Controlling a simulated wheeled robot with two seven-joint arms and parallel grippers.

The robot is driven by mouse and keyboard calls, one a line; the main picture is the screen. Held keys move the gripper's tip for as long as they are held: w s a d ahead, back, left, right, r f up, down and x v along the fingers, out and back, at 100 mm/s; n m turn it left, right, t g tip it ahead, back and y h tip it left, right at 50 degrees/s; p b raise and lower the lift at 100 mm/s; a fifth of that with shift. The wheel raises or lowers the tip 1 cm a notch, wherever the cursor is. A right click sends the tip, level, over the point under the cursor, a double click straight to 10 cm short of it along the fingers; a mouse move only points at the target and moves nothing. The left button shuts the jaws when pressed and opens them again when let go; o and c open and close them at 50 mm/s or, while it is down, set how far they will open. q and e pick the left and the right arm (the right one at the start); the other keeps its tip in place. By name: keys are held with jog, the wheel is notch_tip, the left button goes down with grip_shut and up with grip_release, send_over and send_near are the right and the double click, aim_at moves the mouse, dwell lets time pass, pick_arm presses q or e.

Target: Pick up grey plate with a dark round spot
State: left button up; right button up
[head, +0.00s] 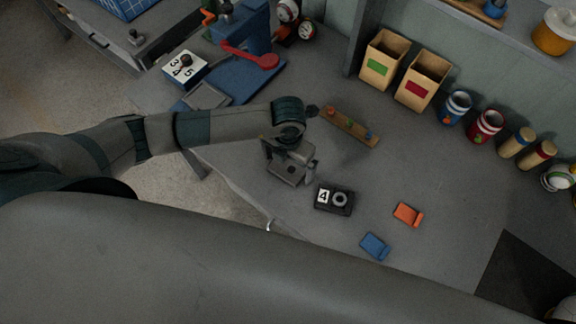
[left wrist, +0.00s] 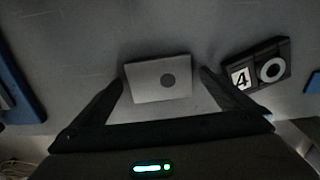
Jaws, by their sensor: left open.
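The grey plate (left wrist: 143,88) lies flat on the grey table in the left wrist view, with its dark round spot right of its middle. My left gripper (left wrist: 163,79) is open, with one finger on each side of the plate. A gap shows between the plate and each fingertip; the height above it is hard to judge. In the head view my left gripper (head: 291,174) points down at the table, left of the black device marked 4, and I cannot make out the plate there. My right gripper is not in view.
The black device (head: 334,199) with a 4 and a round ring is close on the right. A wooden strip (head: 350,127) with coloured knobs lies behind. Orange (head: 407,214) and blue (head: 374,246) pieces lie farther right. A blue press (head: 240,55) stands at the back left.

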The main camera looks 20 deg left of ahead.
aim_at(288, 167)
pick_arm(q)
jog(key=shift+c, duration=0.6)
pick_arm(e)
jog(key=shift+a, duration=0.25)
pick_arm(q)
jog(key=c, duration=1.3)
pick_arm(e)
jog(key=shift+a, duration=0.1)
pick_arm(q)
jog(key=shift+r, duration=0.2)
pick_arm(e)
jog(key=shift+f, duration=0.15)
